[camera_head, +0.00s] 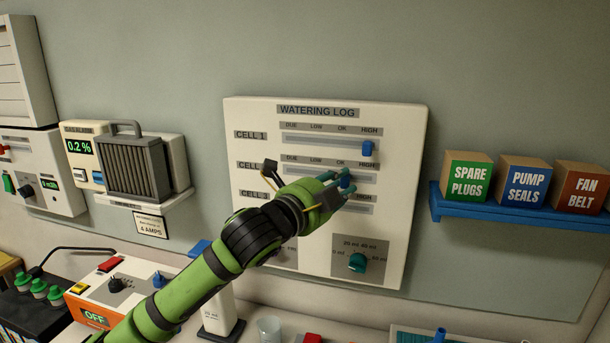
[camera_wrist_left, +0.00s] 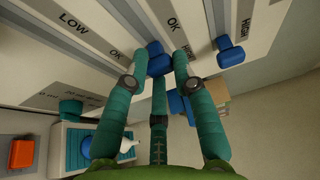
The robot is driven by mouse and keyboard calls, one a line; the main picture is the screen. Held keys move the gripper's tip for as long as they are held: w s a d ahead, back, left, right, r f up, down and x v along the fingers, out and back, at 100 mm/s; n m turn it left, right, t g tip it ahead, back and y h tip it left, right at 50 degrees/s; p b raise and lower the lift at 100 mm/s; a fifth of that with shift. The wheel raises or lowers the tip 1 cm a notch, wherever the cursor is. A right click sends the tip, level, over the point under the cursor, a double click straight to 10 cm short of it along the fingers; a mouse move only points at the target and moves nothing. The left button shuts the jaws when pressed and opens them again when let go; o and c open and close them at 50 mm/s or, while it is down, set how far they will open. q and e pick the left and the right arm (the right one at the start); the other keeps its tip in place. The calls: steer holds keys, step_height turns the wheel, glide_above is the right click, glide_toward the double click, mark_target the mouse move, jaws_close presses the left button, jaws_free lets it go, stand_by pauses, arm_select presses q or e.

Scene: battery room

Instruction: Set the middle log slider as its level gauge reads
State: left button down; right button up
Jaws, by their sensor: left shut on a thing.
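The white WATERING LOG panel (camera_head: 310,118) hangs on the wall, with slider rows labelled DUE, LOW, OK and HIGH. My left gripper (camera_head: 342,188) is at the middle row, shut on the middle slider's blue knob (camera_head: 346,181), close to the OK label. The knob also shows between the fingertips in the wrist view (camera_wrist_left: 158,62). The cell 1 slider's blue knob (camera_head: 367,148) stands under HIGH; it is beside my fingers in the wrist view (camera_wrist_left: 230,52). My gripper partly hides the lower row, and its knob cannot be made out. I cannot identify the level gauge. My right gripper is not in view.
A teal dial (camera_head: 357,262) is low on the panel. A blue shelf (camera_head: 480,207) with labelled boxes is to the right. A gas alarm (camera_head: 85,150) and grey vented unit (camera_head: 137,168) are left. A bench with an orange-and-white device (camera_head: 120,290) is below.

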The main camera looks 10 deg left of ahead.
arm_select(q)
steer(key=d, duration=0.3)
steer(key=shift+d, duration=0.35)
steer(key=shift+s+d, duration=0.1)
steer(key=shift+d, duration=0.05)
steer(key=c, duration=1)
jaws_free()
steer(key=shift+d, duration=0.15)
